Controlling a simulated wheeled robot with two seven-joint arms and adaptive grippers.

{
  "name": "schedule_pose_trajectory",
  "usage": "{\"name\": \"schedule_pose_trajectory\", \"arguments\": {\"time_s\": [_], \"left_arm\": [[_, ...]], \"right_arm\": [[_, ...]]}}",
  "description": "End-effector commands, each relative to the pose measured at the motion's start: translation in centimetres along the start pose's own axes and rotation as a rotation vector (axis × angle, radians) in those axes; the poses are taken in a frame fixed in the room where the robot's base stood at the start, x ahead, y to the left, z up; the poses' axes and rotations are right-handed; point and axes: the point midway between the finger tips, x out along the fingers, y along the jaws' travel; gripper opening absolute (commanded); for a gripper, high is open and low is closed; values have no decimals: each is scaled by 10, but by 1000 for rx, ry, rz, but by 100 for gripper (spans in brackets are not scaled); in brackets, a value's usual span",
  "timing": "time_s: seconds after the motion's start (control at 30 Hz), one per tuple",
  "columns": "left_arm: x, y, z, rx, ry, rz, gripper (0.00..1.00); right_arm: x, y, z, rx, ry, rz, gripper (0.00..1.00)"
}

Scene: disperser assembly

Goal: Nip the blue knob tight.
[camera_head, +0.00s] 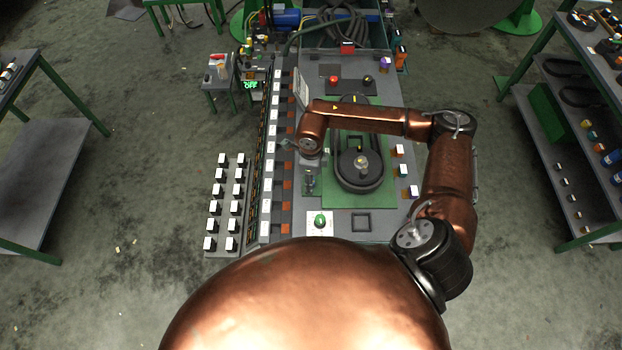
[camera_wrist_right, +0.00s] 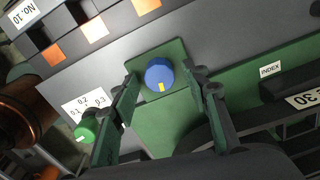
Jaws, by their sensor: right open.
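The blue knob (camera_wrist_right: 159,73) is round with a yellow mark on its lower rim, and sits on a small green plate (camera_wrist_right: 150,50) in the right wrist view. My right gripper (camera_wrist_right: 162,76) is open, with one finger on each side of the knob. Gaps show between the fingers and the knob. In the head view my right gripper (camera_head: 310,181) points down beside the dark belt loop, and the knob cannot be made out there. My left gripper is not in view.
A green knob (camera_wrist_right: 84,133) on a white scale plate is close to the left finger; it also shows in the head view (camera_head: 320,221). A dark pulley and belt (camera_head: 358,170) lie right of the gripper. A row of white-labelled blocks (camera_head: 267,165) runs along the left.

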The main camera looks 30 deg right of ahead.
Motion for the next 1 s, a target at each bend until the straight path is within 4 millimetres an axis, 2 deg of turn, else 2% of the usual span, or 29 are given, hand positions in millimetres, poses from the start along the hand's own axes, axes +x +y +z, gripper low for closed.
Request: {"name": "schedule_pose_trajectory", "arguments": {"time_s": [0.23,0.83,1.0], "left_arm": [[0,0,0,0,0,0,40],[0,0,0,0,1,0,40],[0,0,0,0,1,0,40]], "right_arm": [[1,0,0,1,0,0,42],[1,0,0,1,0,0,1],[1,0,0,9,0,0,0]]}}
